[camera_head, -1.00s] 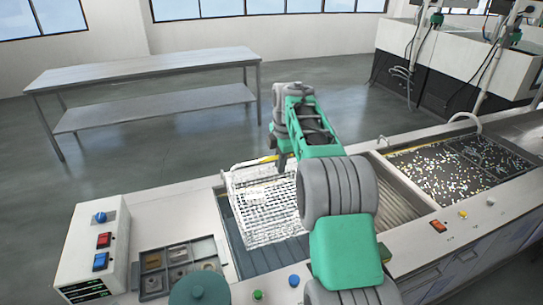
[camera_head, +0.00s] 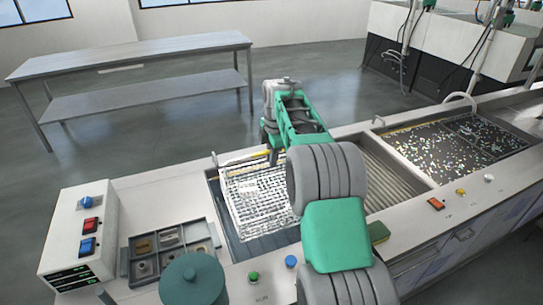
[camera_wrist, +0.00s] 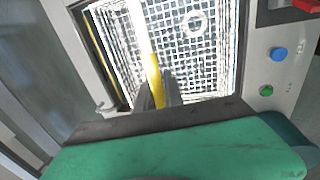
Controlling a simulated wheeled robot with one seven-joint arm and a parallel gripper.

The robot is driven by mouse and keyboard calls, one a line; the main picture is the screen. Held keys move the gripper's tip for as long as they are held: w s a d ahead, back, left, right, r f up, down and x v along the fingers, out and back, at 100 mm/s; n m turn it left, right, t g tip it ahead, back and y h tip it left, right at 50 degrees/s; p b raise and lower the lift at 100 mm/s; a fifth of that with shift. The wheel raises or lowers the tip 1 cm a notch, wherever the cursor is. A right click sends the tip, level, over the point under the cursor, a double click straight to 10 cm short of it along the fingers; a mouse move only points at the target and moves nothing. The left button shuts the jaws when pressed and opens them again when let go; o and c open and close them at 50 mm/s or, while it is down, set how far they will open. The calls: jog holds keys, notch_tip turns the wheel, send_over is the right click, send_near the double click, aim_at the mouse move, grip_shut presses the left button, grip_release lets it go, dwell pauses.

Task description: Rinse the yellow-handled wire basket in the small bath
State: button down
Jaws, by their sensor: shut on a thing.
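The white wire basket (camera_head: 262,200) sits within the left tank (camera_head: 222,222) in the head view, its upper part near the rim. In the wrist view, my gripper (camera_wrist: 158,90) is shut on the yellow handle (camera_wrist: 155,72), and the basket mesh (camera_wrist: 180,45) fills the area beyond. A pale ring (camera_wrist: 195,23) lies in the basket. In the head view my arm covers the basket's right side and the fingertips. I cannot tell whether the basket touches the tank floor.
A ribbed section (camera_head: 385,185) lies right of the tank, then a larger tank (camera_head: 455,145) with speckled contents. A control box (camera_head: 82,235), a parts tray (camera_head: 170,250) and a teal round lid (camera_head: 192,278) stand at left. A bare table (camera_head: 130,65) stands behind.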

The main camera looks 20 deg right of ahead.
aim_at(271, 200)
jog(key=shift+w+f+b, duration=0.1)
jog(key=shift+f+b, duration=5.25)
jog(key=shift+f, duration=3)
jog(key=shift+r+p, duration=6.8)
jog(key=shift+r, duration=3.45)
